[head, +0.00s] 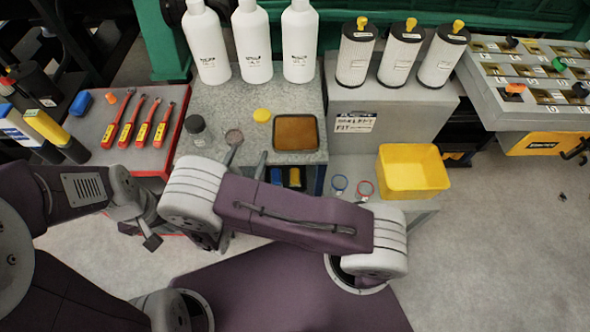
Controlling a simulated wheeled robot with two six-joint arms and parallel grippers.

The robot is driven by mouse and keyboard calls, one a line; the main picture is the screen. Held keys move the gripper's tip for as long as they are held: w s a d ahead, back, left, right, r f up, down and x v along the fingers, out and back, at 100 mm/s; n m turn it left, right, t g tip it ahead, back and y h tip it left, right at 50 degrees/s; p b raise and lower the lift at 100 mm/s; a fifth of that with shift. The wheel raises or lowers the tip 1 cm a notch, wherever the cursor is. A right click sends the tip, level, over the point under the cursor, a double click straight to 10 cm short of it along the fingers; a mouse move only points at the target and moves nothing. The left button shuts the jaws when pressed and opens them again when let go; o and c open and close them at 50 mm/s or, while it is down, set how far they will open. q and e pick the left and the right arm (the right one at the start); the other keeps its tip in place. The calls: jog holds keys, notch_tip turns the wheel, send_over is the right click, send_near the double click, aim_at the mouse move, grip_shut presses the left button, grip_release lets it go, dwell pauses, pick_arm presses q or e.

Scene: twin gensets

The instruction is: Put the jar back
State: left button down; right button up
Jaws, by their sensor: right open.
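A small jar with a dark lid (196,125) stands on the speckled grey bench top (225,100), near its left edge. My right gripper (247,159) is over the front of this bench, its two fingers apart and pointing away from me. It is to the right of the jar and in front of it, not touching it. A small round brownish disc (233,136) shows by the tip of its left finger; I cannot tell what it is. My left gripper (149,226) is at the left, in front of the red-edged tool tray; its jaws are not clear.
A yellow cap (262,115) and a brown-filled square tray (296,133) are on the bench. White bottles (254,45) stand behind. Filters (400,58) stand on a grey box (390,110). A yellow bin (411,172) is right. Red-handled tools (142,121) lie left.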

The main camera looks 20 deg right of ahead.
jog(key=s+d+m+g+h, duration=0.1)
jog(key=s+d+m+g, duration=0.3)
jog(key=d+m+g, duration=0.3)
jog(key=s+d+m+g+h, duration=0.1)
jog(key=s+d+m+g, duration=0.35)
jog(key=d, duration=0.35)
jog(key=s+m+g+y, duration=0.5)
jog(key=s+m+y, duration=0.25)
jog(key=m, duration=0.25)
jog(key=w+m+t+y, duration=0.1)
jog(key=m, duration=0.1)
jog(key=a+r+m+t+y, duration=0.1)
jog(key=m, duration=0.2)
jog(key=w+r+m+t+y, duration=0.1)
jog(key=m+y, duration=0.1)
jog(key=shift+w+a+r+m+t, duration=0.2)
jog(key=shift+w+a+m+t, duration=0.1)
jog(key=shift+a+m+t, duration=0.05)
jog(key=shift+r+p, duration=1.25)
